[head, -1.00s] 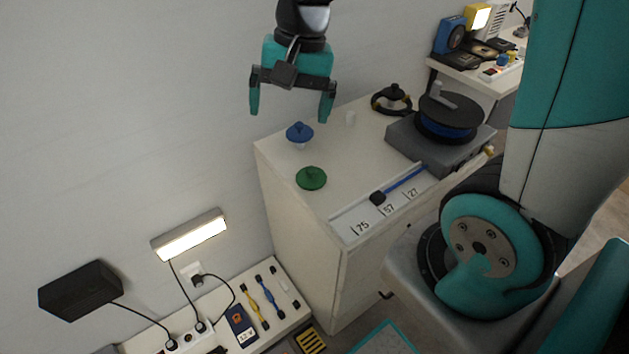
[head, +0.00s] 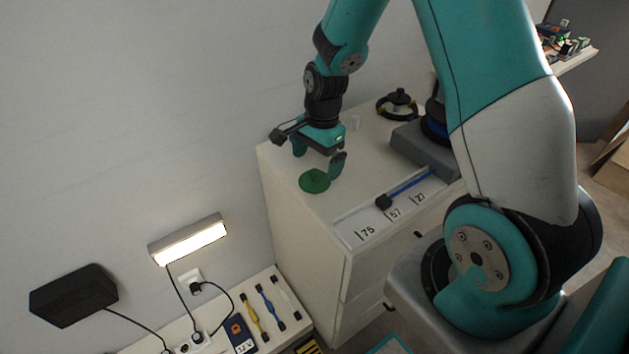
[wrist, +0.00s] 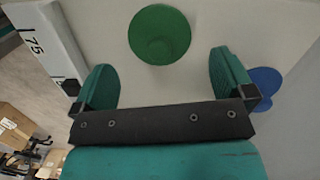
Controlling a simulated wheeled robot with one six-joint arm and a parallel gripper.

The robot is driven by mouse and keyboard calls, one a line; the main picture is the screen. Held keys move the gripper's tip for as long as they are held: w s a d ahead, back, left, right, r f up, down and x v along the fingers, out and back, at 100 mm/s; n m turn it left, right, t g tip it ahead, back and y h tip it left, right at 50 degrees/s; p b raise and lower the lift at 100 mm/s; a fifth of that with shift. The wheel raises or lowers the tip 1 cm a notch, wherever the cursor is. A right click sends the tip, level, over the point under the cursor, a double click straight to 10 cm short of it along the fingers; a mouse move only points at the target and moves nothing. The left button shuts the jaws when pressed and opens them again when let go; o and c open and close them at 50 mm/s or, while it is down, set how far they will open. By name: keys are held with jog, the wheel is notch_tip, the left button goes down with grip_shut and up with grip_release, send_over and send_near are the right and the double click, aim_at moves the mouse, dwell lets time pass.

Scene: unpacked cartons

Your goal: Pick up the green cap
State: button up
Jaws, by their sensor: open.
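The green cap (head: 314,181) is a round disc with a small knob, lying on the white cabinet top near its left edge. It also shows in the wrist view (wrist: 160,35), just beyond the fingertips and roughly centred between them. My gripper (head: 320,166) is open and empty, low over the cabinet top behind the cap. In the wrist view my gripper's teal fingers (wrist: 162,75) are spread wide. One finger overlaps the cap's right edge in the head view; I cannot tell whether they touch.
A blue cap (wrist: 264,82) lies outside the right finger in the wrist view; my gripper hides it in the head view. A grey box (head: 424,146) and a blue rod (head: 412,186) by a numbered strip (head: 395,214) are to the right. A black-handled lid (head: 397,105) is behind.

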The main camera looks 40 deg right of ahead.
aim_at(316, 171)
jog(key=f, duration=0.5)
jog(key=shift+s+a+f, duration=0.1)
jog(key=shift+a+f, duration=0.05)
jog(key=shift+a, duration=0.25)
jog(key=c, duration=0.9)
